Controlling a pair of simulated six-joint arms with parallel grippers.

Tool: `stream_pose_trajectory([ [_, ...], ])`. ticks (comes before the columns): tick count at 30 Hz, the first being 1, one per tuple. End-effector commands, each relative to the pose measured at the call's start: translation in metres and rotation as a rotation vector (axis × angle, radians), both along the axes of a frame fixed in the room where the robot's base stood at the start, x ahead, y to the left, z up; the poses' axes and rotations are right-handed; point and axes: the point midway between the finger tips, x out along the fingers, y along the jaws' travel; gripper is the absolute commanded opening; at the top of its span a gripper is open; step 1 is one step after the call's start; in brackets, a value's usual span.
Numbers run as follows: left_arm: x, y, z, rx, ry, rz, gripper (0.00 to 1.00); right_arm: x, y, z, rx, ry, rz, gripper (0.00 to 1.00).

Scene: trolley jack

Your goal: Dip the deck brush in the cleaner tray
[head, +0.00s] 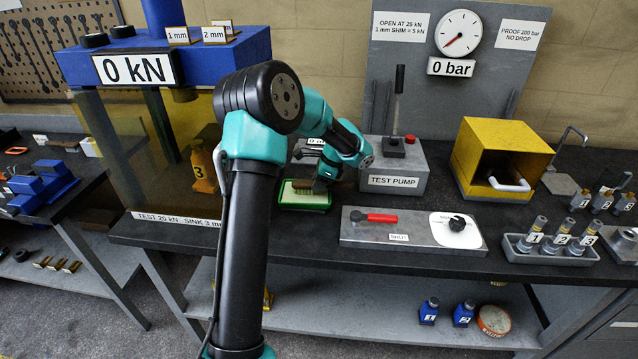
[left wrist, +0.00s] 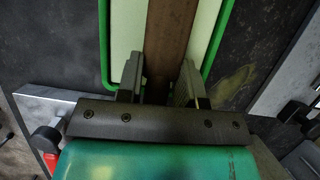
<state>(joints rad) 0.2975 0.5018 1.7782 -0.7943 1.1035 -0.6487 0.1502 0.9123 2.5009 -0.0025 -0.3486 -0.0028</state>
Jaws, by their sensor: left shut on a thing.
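The cleaner tray (head: 303,208) is a green-rimmed tray with a pale inside, left of the test pump on the bench. It also shows in the left wrist view (left wrist: 104,45). My left gripper (head: 322,176) is over the tray's right part, partly hidden by its own arm. It is shut on the deck brush (head: 303,186), whose brown wooden body (left wrist: 171,40) lies between the fingers (left wrist: 160,78) in the left wrist view. The brush is over the pale inside, low down; I cannot tell whether its bristles touch it. My right gripper is not in view.
The test pump (head: 394,170) stands right of the tray, and a grey plate with a red-handled valve (head: 370,217) lies in front of it. A yellow box (head: 490,135) and a rack of numbered parts (head: 512,251) are further right. A blue press (head: 140,57) stands left.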

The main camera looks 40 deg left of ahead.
Motion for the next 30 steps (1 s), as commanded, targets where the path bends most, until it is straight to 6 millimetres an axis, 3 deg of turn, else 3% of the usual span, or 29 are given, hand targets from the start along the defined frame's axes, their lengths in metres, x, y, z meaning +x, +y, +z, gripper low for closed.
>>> stream_pose_trajectory([
  [11,0.000,0.000,-0.001,-0.002,0.002,0.000,0.15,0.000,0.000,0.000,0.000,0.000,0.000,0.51],
  [30,0.000,0.000,0.040,0.000,-0.001,0.000,0.15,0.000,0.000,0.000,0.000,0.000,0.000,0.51],
])
